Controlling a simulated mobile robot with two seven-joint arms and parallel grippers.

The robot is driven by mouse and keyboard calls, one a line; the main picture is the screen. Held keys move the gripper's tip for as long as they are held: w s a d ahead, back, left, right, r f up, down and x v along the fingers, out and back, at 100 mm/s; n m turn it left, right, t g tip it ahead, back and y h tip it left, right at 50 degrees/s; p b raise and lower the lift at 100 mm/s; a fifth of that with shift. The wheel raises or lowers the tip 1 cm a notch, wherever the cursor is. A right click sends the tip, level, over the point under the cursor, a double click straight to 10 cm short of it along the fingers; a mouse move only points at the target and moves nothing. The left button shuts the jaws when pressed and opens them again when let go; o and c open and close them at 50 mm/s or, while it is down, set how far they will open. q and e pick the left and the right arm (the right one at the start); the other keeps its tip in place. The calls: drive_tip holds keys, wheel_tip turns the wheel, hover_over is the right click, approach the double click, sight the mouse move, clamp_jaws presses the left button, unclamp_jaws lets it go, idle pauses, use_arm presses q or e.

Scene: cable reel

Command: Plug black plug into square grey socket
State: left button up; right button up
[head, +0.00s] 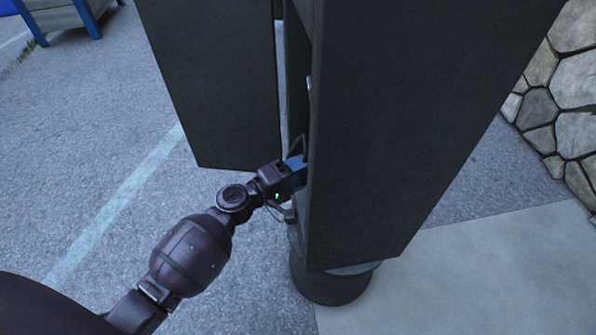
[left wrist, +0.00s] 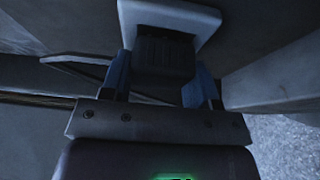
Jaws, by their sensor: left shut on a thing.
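My left gripper (head: 298,170) reaches into the gap at the side of a tall dark grey cabinet (head: 400,120). In the left wrist view its two blue fingers (left wrist: 160,80) are shut on the black plug (left wrist: 165,52), one on each side. The plug's far end lies at a light grey square socket (left wrist: 200,25), whose rim shows above and beside the plug. I cannot tell how deep the plug sits in it. In the head view the cabinet hides the plug and socket. My right gripper is not in view.
The cabinet's dark door panel (head: 215,80) hangs open left of my gripper. The cabinet stands on a round dark base (head: 330,285). A stone wall (head: 565,90) is at the right. A blue-legged table (head: 65,15) stands far left. The pavement at left is clear.

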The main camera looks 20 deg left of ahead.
use_arm(q)
drive_tip(key=shift+w+d, duration=0.2)
drive_tip(key=shift+d, duration=0.05)
drive_tip(key=o, duration=1)
drive_tip(key=shift+c, duration=0.2)
drive_tip(key=v, duration=1)
drive_tip(key=shift+s+a, duration=0.15)
drive_tip(key=shift+s, duration=0.2)
